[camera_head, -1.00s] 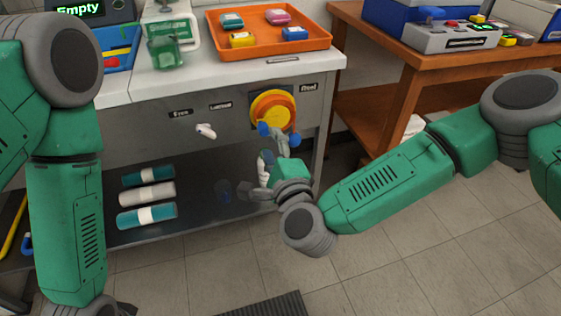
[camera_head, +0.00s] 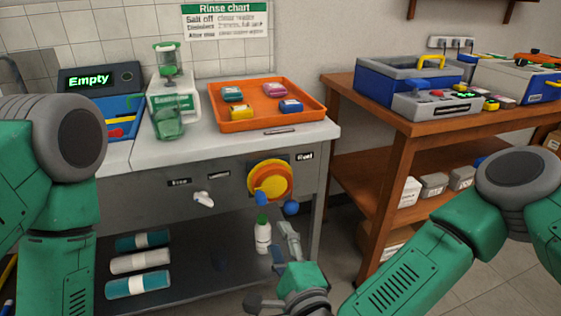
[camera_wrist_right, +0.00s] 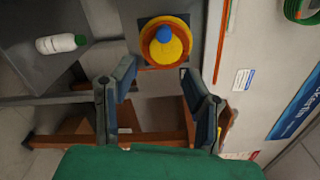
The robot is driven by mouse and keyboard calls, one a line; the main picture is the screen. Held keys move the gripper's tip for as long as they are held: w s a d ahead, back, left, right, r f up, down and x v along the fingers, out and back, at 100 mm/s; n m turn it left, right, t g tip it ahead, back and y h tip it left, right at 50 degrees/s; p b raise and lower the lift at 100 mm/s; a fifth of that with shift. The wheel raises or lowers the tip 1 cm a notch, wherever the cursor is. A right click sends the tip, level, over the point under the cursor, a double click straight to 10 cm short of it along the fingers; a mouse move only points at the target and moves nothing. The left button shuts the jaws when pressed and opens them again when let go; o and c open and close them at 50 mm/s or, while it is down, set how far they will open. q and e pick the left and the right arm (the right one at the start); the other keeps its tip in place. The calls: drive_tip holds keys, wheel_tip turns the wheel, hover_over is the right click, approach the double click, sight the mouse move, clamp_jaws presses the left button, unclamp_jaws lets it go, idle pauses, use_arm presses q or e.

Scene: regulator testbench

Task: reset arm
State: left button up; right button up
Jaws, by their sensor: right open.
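My right gripper (camera_head: 274,268) is open and empty in the head view, low in front of the bench and below the yellow and orange dial (camera_head: 271,181). In the right wrist view, the two fingers of this gripper (camera_wrist_right: 157,78) stand wide apart with nothing between them. The dial (camera_wrist_right: 165,42) shows beyond the fingertips there, with a blue part at its middle. The gripper is apart from the dial. My left arm comes down the left edge of the head view, and its gripper is out of view.
A white bottle with a green cap (camera_head: 263,234) stands near my right gripper. A white lever (camera_head: 203,198) is left of the dial. An orange tray (camera_head: 262,121) with several small blocks is on the bench top. A wooden table (camera_head: 362,124) stands at right.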

drive_tip(key=s+d+f+n+g+p, duration=0.2)
drive_tip(key=s+d+f+n+g, duration=0.25)
drive_tip(key=s+f+n, duration=0.25)
drive_tip(key=s+d+f+n+g+p, duration=0.3)
drive_tip(key=s+d+f+n+g, duration=0.1)
drive_tip(key=s+f+n+g, duration=0.3)
drive_tip(key=s+d+n+g+h+p, duration=0.1)
drive_tip(key=s+d+n+g+h, duration=0.1)
drive_tip(key=s+d, duration=0.4)
drive_tip(key=s+d+n+g+h+p, duration=0.1)
drive_tip(key=s+d, duration=0.4)
drive_tip(key=d, duration=0.8)
drive_tip(key=n+g+h, duration=0.1)
drive_tip(key=g+h, duration=0.1)
drive_tip(key=shift+s+d+f+n+h+p, duration=0.3)
drive_tip(key=shift+s+d+f, duration=0.05)
drive_tip(key=shift+f, duration=0.05)
